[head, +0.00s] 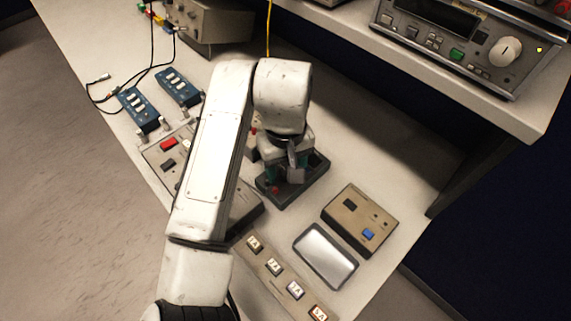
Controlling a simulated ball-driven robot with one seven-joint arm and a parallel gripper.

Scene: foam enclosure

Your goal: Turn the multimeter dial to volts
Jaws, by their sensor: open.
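My gripper (288,172) points down over a dark-cased unit (317,178) on the bench. It is open, one grey finger showing above the unit. Teal parts and a small red spot show around the fingers. My gripper hides most of this unit's top, so I cannot tell whether it is the multimeter or whether a finger touches it. No dial markings can be read. A grey instrument (465,68) with a dark display, buttons and a round white knob (505,51) sits on the raised shelf at upper right, away from my gripper.
A tan box (360,220) with a blue button, a silver tray (325,256) and a strip of labelled buttons (283,280) lie near the front. Two blue switch blocks (178,87) with black cables are at left. My arm hides part of a panel (160,158).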

